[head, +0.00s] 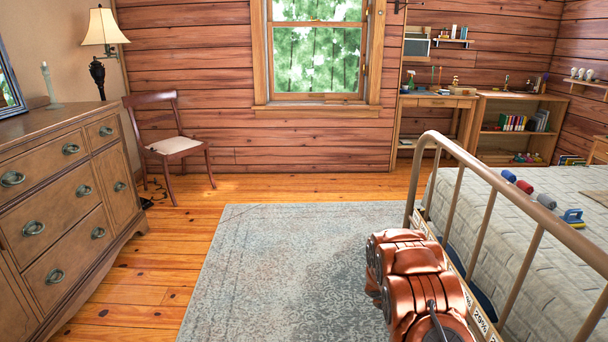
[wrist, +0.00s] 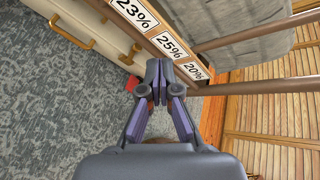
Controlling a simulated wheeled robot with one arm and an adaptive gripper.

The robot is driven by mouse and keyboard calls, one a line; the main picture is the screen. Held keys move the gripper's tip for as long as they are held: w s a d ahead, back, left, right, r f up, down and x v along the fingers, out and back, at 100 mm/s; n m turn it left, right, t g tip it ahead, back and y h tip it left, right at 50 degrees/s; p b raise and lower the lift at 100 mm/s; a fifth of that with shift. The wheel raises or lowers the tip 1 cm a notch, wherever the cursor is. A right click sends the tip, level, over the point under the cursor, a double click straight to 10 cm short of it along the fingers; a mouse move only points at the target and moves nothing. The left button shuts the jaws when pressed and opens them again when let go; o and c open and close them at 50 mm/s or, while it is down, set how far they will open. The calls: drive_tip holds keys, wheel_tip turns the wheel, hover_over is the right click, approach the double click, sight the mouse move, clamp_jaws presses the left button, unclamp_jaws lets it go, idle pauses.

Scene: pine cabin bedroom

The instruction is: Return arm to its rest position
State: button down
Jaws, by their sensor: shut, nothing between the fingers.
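My gripper (wrist: 157,72) shows in the wrist view, with its two dark fingers together and nothing between them. It points down past the side of the bed, beside the rail with percent labels (wrist: 170,46). In the head view, copper-coloured links of my arm sit folded low, just left of the bed's metal footboard (head: 449,185). My gripper is not visible in the head view. A small red thing shows behind the fingers in the wrist view, too little of it to name.
The bed (head: 545,255) is close on the right, with several small objects on its cover. A grey rug (head: 270,265) lies open in the middle. A wooden dresser (head: 70,215) stands left, a chair (head: 172,145) behind it. A desk (head: 438,103) stands at the back right.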

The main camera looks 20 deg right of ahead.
drive_tip(key=s+a+r+m+y+p, duration=0.1)
drive_tip(key=s+a+r+m+p, duration=0.25)
drive_tip(key=a+r, duration=0.45)
drive_tip(key=s+a+r+m+y+p, duration=0.25)
drive_tip(key=r+m+p, duration=0.2)
drive_tip(key=r, duration=0.75)
drive_tip(key=s+a+r+m+p, duration=0.25)
drive_tip(key=a+r+m, duration=0.3)
drive_tip(key=r, duration=0.45)
drive_tip(key=s+a+r+m+t+y+p, duration=0.1)
drive_tip(key=s+a+r+m+y+p, duration=0.1)
drive_tip(key=s+a+r+p, duration=0.3)
drive_tip(key=s+a+r+m+t+y+p, duration=0.1)
drive_tip(key=s+a+r+m+y+p, duration=0.2)
drive_tip(key=a+r, duration=0.6)
drive_tip(key=s+a+r+m+t+y+p, duration=0.1)
drive_tip(key=s+a+r+m+p, duration=0.4)
drive_tip(key=a, duration=0.8)
wheel_tip(320, 180, up, 2)
drive_tip(key=s+y+p, duration=0.1)
drive_tip(key=s, duration=0.1)
drive_tip(key=shift+s+a+p, duration=0.25)
drive_tip(key=shift+s+p, duration=0.1)
drive_tip(key=shift+p, duration=0.05)
drive_tip(key=shift+d+y, duration=0.1)
drive_tip(key=shift+y, duration=0.15)
